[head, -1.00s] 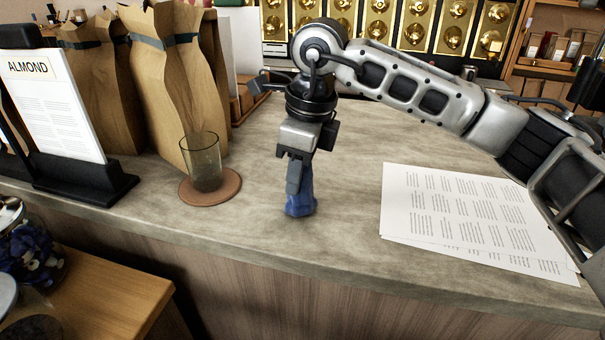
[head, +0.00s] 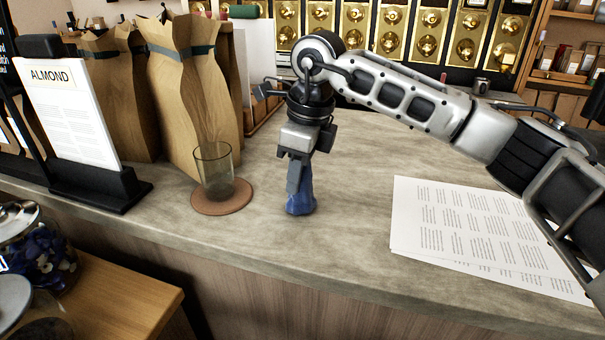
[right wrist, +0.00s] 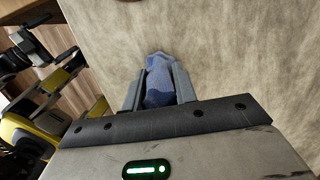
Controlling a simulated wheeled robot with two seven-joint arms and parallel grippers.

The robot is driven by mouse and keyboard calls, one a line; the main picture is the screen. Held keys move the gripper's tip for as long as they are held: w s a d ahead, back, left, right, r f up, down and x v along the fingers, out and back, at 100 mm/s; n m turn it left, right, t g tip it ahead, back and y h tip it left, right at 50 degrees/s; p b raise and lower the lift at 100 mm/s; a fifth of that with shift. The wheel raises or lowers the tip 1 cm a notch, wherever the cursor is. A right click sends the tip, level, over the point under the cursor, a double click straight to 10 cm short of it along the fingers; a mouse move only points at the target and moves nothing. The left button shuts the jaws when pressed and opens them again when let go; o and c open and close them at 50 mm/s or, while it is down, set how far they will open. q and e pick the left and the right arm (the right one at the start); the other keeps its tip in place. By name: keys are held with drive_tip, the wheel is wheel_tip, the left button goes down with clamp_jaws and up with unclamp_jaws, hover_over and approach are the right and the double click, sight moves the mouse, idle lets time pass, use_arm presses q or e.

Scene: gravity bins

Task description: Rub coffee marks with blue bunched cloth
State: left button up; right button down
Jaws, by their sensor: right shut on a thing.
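My right gripper (head: 297,186) points down over the counter and is shut on the blue bunched cloth (head: 301,203). The cloth sticks out below the fingers and appears to touch the counter top (head: 345,230). In the right wrist view, the cloth (right wrist: 159,88) shows between the two fingers, against the mottled counter surface. I cannot make out distinct coffee marks from the counter's own mottling; any under the cloth are hidden. My left gripper is not in view.
A glass (head: 214,172) stands on a brown coaster (head: 222,205) left of the cloth. Paper bags (head: 190,90) and an ALMOND sign (head: 68,110) stand further left. Printed sheets (head: 470,230) lie to the right. The counter between cloth and sheets is clear.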

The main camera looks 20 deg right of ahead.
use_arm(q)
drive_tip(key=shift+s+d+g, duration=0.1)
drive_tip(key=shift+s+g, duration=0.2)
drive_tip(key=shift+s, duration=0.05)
use_arm(e)
drive_tip(key=shift+w+a+f, duration=0.1)
drive_tip(key=shift+w+a, duration=0.05)
drive_tip(key=shift+w, duration=0.65)
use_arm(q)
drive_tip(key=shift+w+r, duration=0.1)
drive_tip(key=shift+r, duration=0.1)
use_arm(e)
drive_tip(key=shift+w, duration=0.1)
drive_tip(key=shift+w+p, duration=0.25)
drive_tip(key=shift+p, duration=0.1)
drive_tip(key=shift+w+a+p, duration=0.2)
drive_tip(key=shift+w+p, duration=0.1)
drive_tip(key=shift+w, duration=0.5)
drive_tip(key=shift+w+a+p, duration=0.15)
drive_tip(key=shift+w+p, duration=0.1)
drive_tip(key=shift+w, duration=0.5)
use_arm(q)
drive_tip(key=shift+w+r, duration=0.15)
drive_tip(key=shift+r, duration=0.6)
use_arm(e)
drive_tip(key=shift+r, duration=0.25)
drive_tip(key=shift+r+p, duration=0.6)
drive_tip(key=shift+r, duration=0.05)
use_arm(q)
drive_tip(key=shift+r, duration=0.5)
